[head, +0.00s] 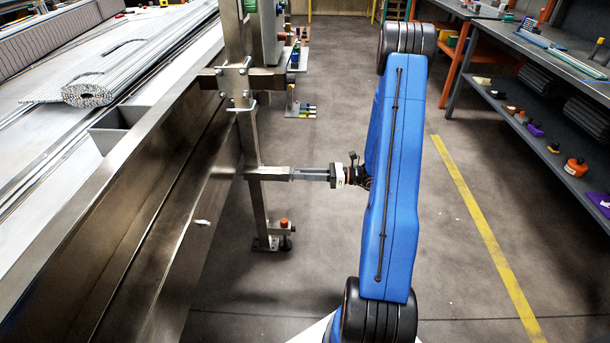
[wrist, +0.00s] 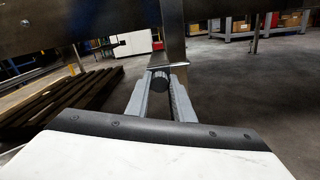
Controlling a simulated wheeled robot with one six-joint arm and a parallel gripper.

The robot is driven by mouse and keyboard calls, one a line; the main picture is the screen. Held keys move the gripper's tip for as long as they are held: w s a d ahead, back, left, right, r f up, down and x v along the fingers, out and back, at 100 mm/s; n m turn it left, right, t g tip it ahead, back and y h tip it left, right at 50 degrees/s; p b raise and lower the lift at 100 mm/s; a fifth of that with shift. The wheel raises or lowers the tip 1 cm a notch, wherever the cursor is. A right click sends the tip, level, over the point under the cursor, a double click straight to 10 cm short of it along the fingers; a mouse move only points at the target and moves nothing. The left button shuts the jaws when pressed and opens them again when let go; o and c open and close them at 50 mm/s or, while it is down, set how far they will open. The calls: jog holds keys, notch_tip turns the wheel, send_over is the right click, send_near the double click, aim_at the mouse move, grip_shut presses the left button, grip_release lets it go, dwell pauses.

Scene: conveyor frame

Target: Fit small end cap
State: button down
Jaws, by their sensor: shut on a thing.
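A small dark round end cap (wrist: 159,80) with a ribbed side sits between the tips of my gripper (wrist: 161,80) in the wrist view. My gripper is shut on it. In the head view my gripper (head: 295,174) points left, level with a short square steel tube (head: 268,173) on the frame's upright post. The fingertips are at or very near the tube's right end. The cap cannot be made out there. In the wrist view the tube (wrist: 168,61) shows right behind the cap. I cannot tell whether the cap touches or enters it.
The steel conveyor side (head: 150,200) runs along the left. A foot with a red knob (head: 283,224) stands below the tube. A grey shelf (head: 560,130) with small parts is at the right. The floor with a yellow line (head: 485,230) is clear between.

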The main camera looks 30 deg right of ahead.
jog(key=shift+w+a, duration=0.25)
jog(key=shift+a, duration=0.15)
jog(key=c, duration=1.5)
grip_release()
jog(key=shift+o, duration=0.2)
jog(key=shift+d, duration=0.1)
jog(key=v, duration=1.7)
jog(key=shift+s, duration=0.2)
jog(key=shift+d, duration=0.1)
